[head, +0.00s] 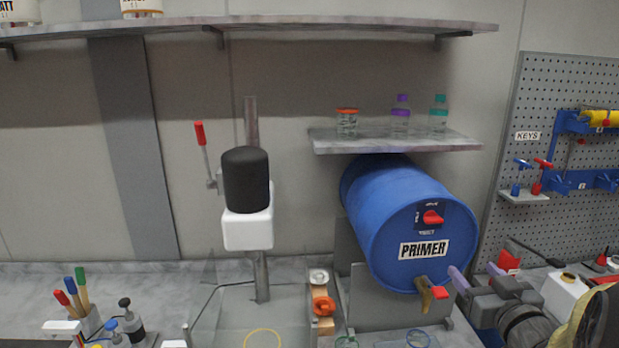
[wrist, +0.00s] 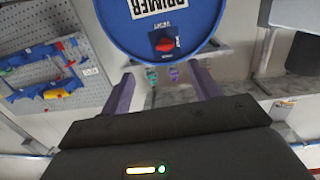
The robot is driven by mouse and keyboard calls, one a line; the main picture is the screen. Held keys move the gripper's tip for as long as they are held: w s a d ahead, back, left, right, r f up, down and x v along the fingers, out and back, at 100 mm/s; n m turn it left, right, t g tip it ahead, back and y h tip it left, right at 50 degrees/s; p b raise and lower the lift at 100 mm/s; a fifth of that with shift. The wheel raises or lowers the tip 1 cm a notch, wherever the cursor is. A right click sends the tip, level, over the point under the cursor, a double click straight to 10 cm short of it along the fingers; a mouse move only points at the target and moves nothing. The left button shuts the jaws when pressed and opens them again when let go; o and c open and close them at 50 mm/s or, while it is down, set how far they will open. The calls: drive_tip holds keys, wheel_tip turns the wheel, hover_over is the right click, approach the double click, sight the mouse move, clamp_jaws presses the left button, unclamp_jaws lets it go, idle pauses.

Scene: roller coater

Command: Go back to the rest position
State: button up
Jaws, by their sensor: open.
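My gripper (head: 474,270) is at the lower right of the head view, just right of the blue PRIMER drum's (head: 380,215) front and near its brass tap with a red handle (head: 430,291). Its two purple fingers are spread apart with nothing between them. In the wrist view, which looks upside down, the open gripper (wrist: 163,82) faces the drum (wrist: 123,28) and its red knob (wrist: 165,44). I cannot tell whether a finger touches the drum or tap.
A pegboard (head: 570,90) with blue holders and keys stands at the right. A small shelf (head: 400,142) with a jar and two bottles hangs above the drum. A post with a black-and-white device (head: 247,190) and a counter with brushes (head: 77,292) lie left.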

wheel_tip(320, 180, down, 7)
drive_tip(key=w+a+m+g+h, duration=0.1)
drive_tip(key=w+a+g, duration=0.1)
drive_tip(key=a+g, duration=0.15)
drive_tip(key=s+a+f+g+y, duration=0.1)
drive_tip(key=s+a+f+g, duration=1)
drive_tip(key=a, duration=0.4)
drive_tip(key=shift+s+f+n, duration=0.25)
drive_tip(key=shift+f+n, duration=0.15)
drive_tip(key=shift+f, duration=0.3)
drive_tip(key=shift+d, duration=0.15)
